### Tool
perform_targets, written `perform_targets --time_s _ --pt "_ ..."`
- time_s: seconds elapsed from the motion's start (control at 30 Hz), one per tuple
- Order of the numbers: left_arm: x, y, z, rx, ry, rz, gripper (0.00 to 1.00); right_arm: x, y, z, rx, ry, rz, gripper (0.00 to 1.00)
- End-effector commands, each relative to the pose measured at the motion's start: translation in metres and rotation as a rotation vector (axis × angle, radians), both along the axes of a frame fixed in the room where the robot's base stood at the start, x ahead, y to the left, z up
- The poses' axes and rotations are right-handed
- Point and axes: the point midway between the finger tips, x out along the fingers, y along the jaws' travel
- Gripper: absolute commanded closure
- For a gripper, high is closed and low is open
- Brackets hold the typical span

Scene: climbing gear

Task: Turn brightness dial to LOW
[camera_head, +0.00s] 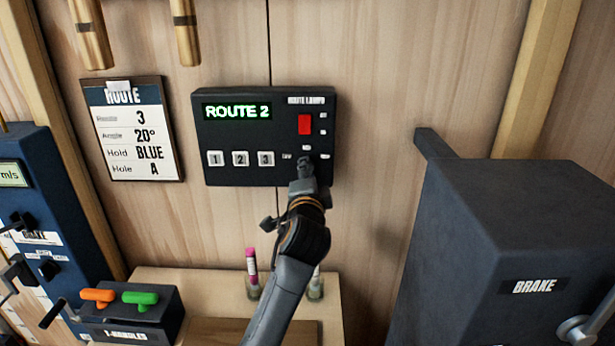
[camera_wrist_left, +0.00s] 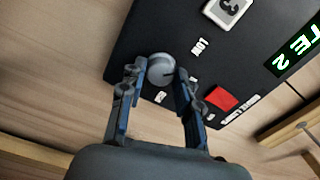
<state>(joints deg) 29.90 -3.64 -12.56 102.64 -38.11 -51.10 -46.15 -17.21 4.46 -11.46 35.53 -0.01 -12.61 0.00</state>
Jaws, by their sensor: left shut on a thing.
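The brightness dial is a small grey round knob at the lower right of a black control panel (camera_head: 222,136). In the left wrist view the dial (camera_wrist_left: 160,68) sits between the two fingers of my left gripper (camera_wrist_left: 160,76), which is shut on it. In the head view my left gripper (camera_head: 306,170) covers most of the dial. A LOW label (camera_wrist_left: 200,47) lies beside the dial, on the side of the white number 3 button (camera_head: 266,158). Other small labels around the dial are hard to read. I cannot tell exactly where the dial points. My right gripper is not in view.
A red switch (camera_head: 305,124) is just above the dial. The lit display (camera_head: 237,111) reads ROUTE 2. A route card (camera_head: 140,168) hangs left. A dark BRAKE box (camera_head: 490,240) stands right. A shelf (camera_head: 220,282) with tubes is below.

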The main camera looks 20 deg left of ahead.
Motion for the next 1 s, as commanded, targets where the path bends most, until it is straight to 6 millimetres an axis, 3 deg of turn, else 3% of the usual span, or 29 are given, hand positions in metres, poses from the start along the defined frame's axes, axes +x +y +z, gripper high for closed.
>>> perform_targets --time_s 0.4,1.0 --pt "0.0000 0.0004 -0.0007 -0.233 -0.066 0.001 0.99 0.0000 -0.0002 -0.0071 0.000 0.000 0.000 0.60" --pt "0.0000 0.0003 -0.0004 -0.284 -0.079 0.000 0.99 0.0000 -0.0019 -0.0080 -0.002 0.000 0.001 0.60"
